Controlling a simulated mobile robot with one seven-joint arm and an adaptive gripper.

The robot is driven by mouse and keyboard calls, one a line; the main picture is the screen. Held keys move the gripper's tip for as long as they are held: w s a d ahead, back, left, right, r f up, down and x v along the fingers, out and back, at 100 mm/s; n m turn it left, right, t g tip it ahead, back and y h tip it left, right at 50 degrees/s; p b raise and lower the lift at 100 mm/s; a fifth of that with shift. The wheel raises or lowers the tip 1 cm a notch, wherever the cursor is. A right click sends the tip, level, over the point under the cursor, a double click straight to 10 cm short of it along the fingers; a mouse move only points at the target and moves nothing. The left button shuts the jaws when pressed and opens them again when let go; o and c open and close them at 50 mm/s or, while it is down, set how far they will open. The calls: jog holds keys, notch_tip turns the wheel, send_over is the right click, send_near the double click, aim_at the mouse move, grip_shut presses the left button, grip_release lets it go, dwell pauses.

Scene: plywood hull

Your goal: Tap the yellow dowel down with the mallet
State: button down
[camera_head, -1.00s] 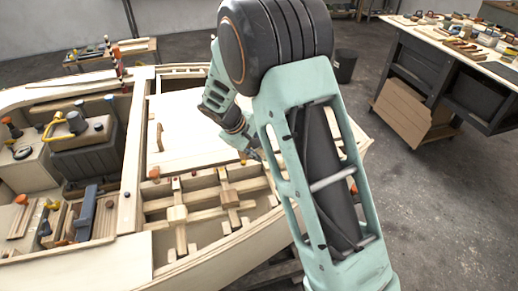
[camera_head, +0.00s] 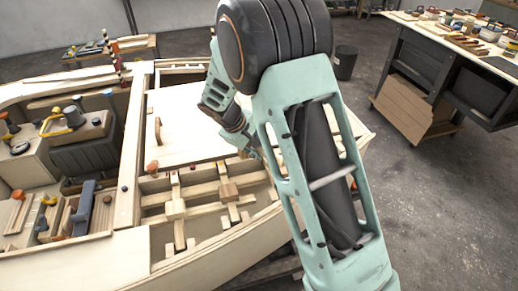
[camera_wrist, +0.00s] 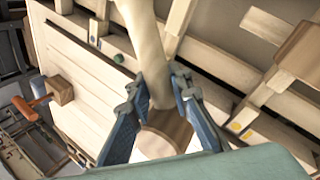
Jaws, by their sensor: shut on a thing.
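My gripper (camera_wrist: 160,95) has blue fingers closed around a pale wooden handle with a brown round end, seemingly the mallet (camera_wrist: 146,32). The pale part runs up out of the wrist view and the brown end shows below between the fingers. Small yellow patches (camera_wrist: 235,127) lie on the pale hull frame to the right of my gripper. I cannot tell whether one of them is the yellow dowel. In the head view my arm hides most of my gripper and what it holds, which are over the hull's right part.
A green peg (camera_wrist: 119,58) stands at the panel edge. Cross-lapped frames (camera_head: 175,208) fill the hull's near side. A workbench (camera_head: 450,45) stands at the right, with open floor between.

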notch_tip(320, 180, down, 2)
jog(key=shift+f+b, duration=0.25)
jog(key=shift+b, duration=0.4)
notch_tip(320, 180, up, 5)
jog(key=p, duration=0.3)
jog(key=shift+r, duration=0.1)
